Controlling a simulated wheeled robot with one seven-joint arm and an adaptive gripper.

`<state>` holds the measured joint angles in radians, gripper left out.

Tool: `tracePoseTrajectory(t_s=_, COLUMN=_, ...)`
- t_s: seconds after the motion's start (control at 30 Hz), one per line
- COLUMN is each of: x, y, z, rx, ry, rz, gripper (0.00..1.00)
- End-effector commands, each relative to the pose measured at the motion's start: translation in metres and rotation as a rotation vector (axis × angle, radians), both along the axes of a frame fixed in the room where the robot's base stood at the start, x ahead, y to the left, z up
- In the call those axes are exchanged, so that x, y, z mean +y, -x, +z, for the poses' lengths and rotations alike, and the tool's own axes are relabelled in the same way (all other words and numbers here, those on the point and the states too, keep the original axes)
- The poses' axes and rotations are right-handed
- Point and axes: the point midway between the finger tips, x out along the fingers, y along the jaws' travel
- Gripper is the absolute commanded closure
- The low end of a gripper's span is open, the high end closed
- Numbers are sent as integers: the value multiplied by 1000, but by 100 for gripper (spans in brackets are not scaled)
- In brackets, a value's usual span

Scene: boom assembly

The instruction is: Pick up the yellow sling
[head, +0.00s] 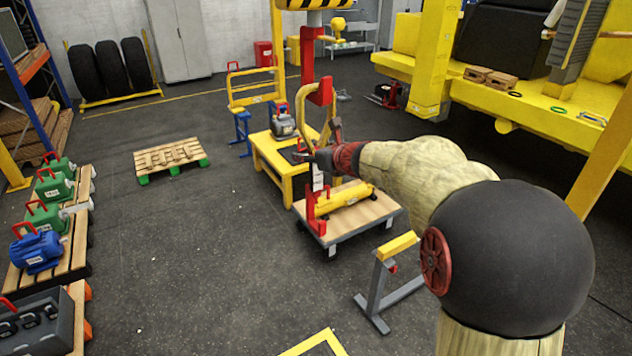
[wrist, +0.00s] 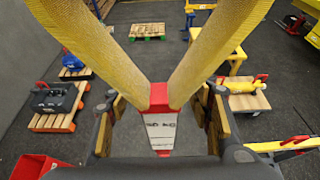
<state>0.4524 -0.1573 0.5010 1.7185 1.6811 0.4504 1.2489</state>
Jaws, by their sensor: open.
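The yellow sling (wrist: 83,42) shows in the wrist view as two broad straps meeting in a V at a red piece with a white tag (wrist: 160,130) below. In the head view the sling (head: 303,108) is a narrow yellow loop hanging below a red hook (head: 320,92). My gripper (head: 322,152) is at the lower part of the sling in the head view. In the wrist view my gripper (wrist: 160,106) is open, with one finger on each side of the V's point and gaps on both sides. My arm partly blocks the head view.
A wooden cart (head: 375,212) with a yellow cylinder (head: 343,195) stands below my gripper. A yellow table (head: 275,158) with a grey device (head: 283,124) is just behind. A yellow-topped stand (head: 397,246) is in front. Open floor lies to the left.

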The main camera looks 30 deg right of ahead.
Motion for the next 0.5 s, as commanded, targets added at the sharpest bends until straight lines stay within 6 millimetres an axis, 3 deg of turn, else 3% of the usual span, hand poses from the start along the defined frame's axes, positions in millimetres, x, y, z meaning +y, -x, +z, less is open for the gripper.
tracePoseTrajectory(t_s=0.33, x=0, y=-8, z=-3, rx=0, ry=0, rz=-1, gripper=49)
tracePoseTrajectory(t_s=0.5, x=0, y=-7, z=-3, rx=0, ry=0, rz=-1, gripper=59)
